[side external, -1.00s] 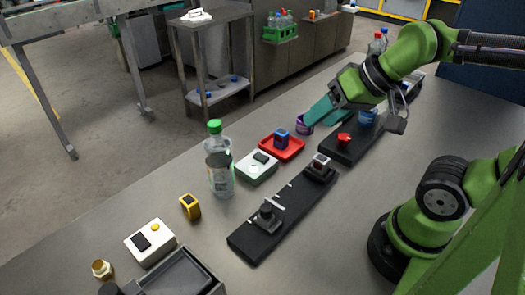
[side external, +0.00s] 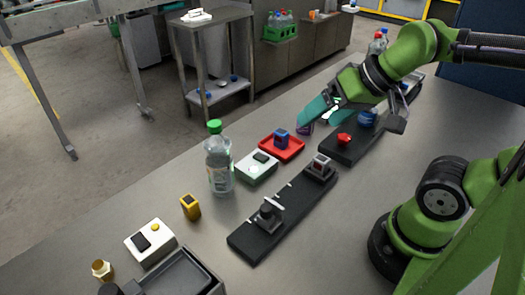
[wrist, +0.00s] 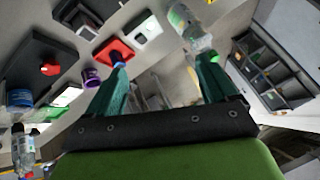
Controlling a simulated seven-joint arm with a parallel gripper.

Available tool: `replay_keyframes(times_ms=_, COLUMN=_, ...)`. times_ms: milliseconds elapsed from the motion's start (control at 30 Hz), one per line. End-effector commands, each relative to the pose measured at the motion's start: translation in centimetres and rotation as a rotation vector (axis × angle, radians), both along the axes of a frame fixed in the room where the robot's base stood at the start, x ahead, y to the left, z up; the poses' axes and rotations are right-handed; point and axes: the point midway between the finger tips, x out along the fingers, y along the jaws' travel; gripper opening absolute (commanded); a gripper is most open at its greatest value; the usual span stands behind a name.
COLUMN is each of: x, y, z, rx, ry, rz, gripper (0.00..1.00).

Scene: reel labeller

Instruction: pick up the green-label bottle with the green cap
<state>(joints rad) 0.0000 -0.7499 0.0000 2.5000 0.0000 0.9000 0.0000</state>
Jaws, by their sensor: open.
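A clear bottle (side external: 219,168) with a green cap (side external: 214,126) stands upright on the bench, left of the small devices in the side view. Its label looks pale grey there, and I cannot make out a green label. The bottle also shows near the top in the wrist view (wrist: 191,29), beyond the right finger. My gripper (side external: 318,112) has teal fingers. They are spread apart and empty in the wrist view (wrist: 162,62). It hangs above the bench, to the right of the bottle and well apart from it.
A purple cup (wrist: 91,77) is near my left finger. Other bottles (side external: 377,43) stand behind my arm.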

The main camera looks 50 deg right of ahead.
Motion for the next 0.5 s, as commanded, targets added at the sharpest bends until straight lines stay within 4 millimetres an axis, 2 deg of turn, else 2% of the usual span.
replay_keyframes(times_ms=67, x=0.0, y=0.0, z=0.0, rx=0.0, ry=0.0, rz=0.0, gripper=0.98)
replay_keyframes(times_ms=333, x=0.0, y=0.1, z=0.0, rx=0.0, ry=0.001, rz=0.004, gripper=0.98)
replay_keyframes(times_ms=400, x=0.1, y=0.3, z=-0.6, rx=0.0, ry=0.026, rz=0.014, gripper=0.98)
replay_keyframes(times_ms=500, x=1.3, y=0.9, z=-1.0, rx=-0.006, ry=0.07, rz=0.041, gripper=0.98)
